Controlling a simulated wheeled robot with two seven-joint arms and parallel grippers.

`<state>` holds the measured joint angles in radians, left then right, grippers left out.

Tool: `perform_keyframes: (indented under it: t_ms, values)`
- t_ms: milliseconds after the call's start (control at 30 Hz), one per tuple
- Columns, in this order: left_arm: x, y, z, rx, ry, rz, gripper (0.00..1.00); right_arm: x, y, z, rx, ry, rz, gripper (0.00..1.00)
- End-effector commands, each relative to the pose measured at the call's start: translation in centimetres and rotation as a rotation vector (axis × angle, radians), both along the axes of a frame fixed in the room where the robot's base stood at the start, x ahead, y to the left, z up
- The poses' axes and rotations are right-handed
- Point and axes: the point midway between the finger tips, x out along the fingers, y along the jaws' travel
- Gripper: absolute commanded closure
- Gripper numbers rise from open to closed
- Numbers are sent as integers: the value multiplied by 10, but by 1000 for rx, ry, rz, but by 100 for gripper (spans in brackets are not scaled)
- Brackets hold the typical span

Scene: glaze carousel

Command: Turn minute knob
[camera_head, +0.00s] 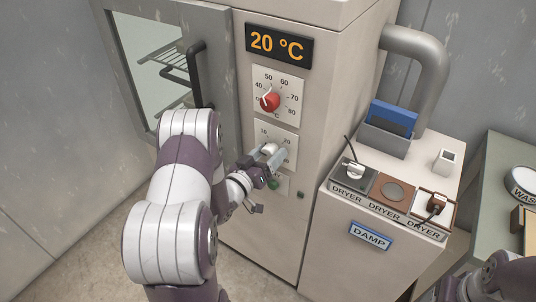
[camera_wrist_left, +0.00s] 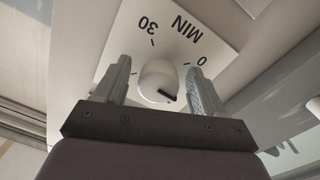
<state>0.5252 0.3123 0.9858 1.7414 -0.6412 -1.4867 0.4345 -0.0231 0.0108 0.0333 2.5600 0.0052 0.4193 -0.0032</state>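The minute knob (camera_wrist_left: 158,82) is a round white knob with a dark mark, on a pale plate (camera_wrist_left: 215,28) printed MIN, 30 and 0 in the left wrist view. In the head view the knob (camera_head: 268,149) is partly covered by my left gripper (camera_head: 272,160). In the wrist view my left gripper (camera_wrist_left: 160,88) is open, one finger on each side of the knob, with narrow gaps visible. My right arm shows at the bottom right corner of the head view; its fingers cannot be made out.
Above is the red temperature knob (camera_head: 270,102) and a display (camera_head: 279,44) reading 20 °C. A green button (camera_head: 272,184) sits below. The glass door (camera_head: 150,60) with its black handle is at left. The DAMP cabinet (camera_head: 345,245), with a blue item (camera_head: 393,117) on top, stands at right.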

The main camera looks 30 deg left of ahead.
Motion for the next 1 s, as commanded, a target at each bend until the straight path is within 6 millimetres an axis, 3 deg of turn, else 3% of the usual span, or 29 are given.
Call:
perform_keyframes:
  t_ms: [167,267,700,1000]
  values:
    - [-4,1,0,1,-1,1,30,0,0,0,0,0,0,31]
    - [-17,3,0,-1,0,3,30,0,0,-1,0,0,0,31]
    - [-114,15,-1,-2,1,6,30,0,0,-5,0,0,0,31]
    - [-126,14,0,0,0,-1,30,0,0,-5,0,0,0,31]
